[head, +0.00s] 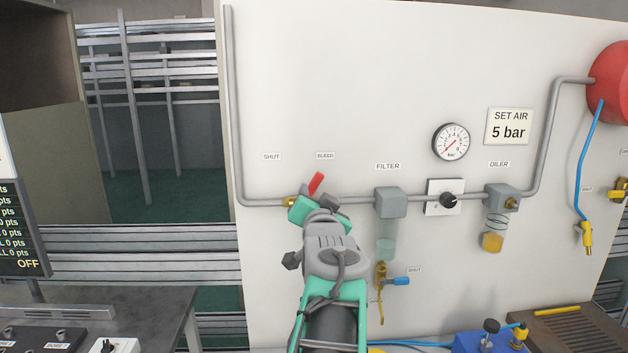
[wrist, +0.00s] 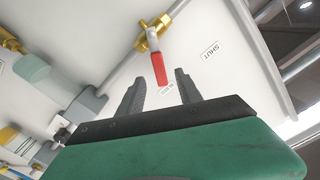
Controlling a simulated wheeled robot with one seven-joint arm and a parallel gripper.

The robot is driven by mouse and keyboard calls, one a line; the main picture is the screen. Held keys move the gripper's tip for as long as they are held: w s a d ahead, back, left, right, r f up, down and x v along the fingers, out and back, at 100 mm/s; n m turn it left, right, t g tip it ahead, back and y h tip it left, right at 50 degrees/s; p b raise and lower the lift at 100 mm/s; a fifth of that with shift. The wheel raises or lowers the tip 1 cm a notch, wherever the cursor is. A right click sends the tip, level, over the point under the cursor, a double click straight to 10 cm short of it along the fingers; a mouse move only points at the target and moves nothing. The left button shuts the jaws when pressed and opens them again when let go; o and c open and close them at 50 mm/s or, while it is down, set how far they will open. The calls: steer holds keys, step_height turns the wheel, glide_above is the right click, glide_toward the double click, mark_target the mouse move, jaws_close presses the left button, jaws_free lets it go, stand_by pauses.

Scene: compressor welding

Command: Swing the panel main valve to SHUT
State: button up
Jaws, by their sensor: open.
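The panel main valve has a red handle (head: 316,183) on a brass body (head: 290,202) in the pipe at the panel's left. The handle tilts up and right, toward the BLEED label (head: 325,156); the SHUT label (head: 272,157) is up and left. In the wrist view the red handle (wrist: 159,70) hangs from the brass body (wrist: 150,35), its free end between the fingertips. My gripper (wrist: 160,76) is open, with a finger on either side of the handle end; contact cannot be told. In the head view my gripper (head: 322,203) hides part of the valve and pipe.
Right along the pipe are a filter (head: 390,203), a regulator knob (head: 448,200) and an oiler (head: 502,196). A gauge (head: 451,141) sits above. A small blue-handled valve (head: 400,281) is below the filter. The panel above the pipe is mostly clear.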

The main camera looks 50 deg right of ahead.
mark_target(315, 186)
steer(key=p+x, duration=0.1)
steer(key=x, duration=0.1)
steer(key=p+x, duration=0.1)
steer(key=x, duration=0.1)
steer(key=p+x, duration=0.1)
steer(key=x, duration=0.1)
steer(key=shift+d+r, duration=0.4)
steer(key=shift+d, duration=0.05)
steer(key=shift+w+d+f, duration=0.1)
steer(key=shift+w+d, duration=0.3)
steer(key=shift+c, duration=0.5)
jaws_close()
